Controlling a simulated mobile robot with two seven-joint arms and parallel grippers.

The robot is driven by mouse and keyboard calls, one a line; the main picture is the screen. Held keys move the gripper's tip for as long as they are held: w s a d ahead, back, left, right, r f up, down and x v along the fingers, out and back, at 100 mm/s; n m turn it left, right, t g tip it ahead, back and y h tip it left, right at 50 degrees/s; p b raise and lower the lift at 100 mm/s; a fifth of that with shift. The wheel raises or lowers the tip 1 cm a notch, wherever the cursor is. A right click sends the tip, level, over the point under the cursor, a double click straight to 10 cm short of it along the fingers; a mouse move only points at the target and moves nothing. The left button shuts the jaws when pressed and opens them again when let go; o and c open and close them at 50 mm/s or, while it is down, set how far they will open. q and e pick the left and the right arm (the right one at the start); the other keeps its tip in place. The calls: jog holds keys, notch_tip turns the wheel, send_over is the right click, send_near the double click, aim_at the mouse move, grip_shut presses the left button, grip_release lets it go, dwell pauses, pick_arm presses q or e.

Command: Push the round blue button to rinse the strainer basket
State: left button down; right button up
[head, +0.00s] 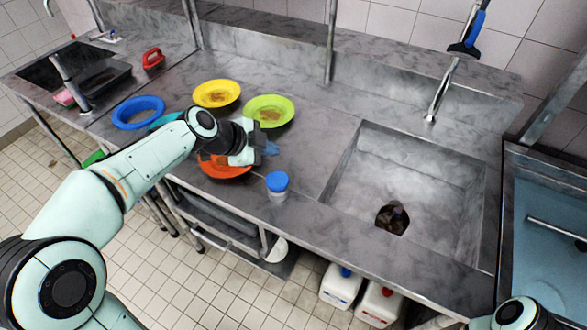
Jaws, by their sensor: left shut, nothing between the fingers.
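A round blue button (277,180) tops a short pale cylinder on the steel counter, left of the sink (362,190). In the sink floor, a dark round opening holds brownish matter (392,218); this appears to be the strainer basket, though its details are too small to tell. My left gripper (250,150) is shut and empty above the counter, up and to the left of the button and apart from it. Part of my right arm shows at the bottom right corner; its gripper is out of view.
Yellow (217,92), green (270,110), orange (222,168) and blue (138,112) plates lie on the counter around my left arm. A tap (440,92) stands behind the sink. White jugs (341,285) stand below.

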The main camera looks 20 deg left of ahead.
aim_at(275, 182)
pick_arm(q)
jog(key=shift+w+d+r, duration=0.15)
jog(key=shift+w+d, duration=0.05)
jog(key=shift+w, duration=0.15)
pick_arm(e)
jog(key=shift+w+d, duration=0.25)
jog(key=shift+w, duration=0.15)
pick_arm(q)
jog(key=shift+s, duration=0.15)
pick_arm(e)
jog(key=shift+s, duration=0.1)
pick_arm(q)
notch_tip(275, 182, down, 8)
jog(key=b, duration=0.5)
jog(key=shift+f, duration=0.2)
jog(key=shift+f+b, duration=0.25)
jog(key=shift+b, duration=0.3)
pick_arm(e)
notch_tip(275, 182, down, 7)
jog(key=s, duration=0.3)
jog(key=shift+r, duration=0.15)
pick_arm(q)
jog(key=shift+f+b, duration=0.4)
jog(key=shift+b, duration=0.45)
pick_arm(e)
jog(key=shift+s+f, duration=0.2)
jog(key=shift+f, duration=0.65)
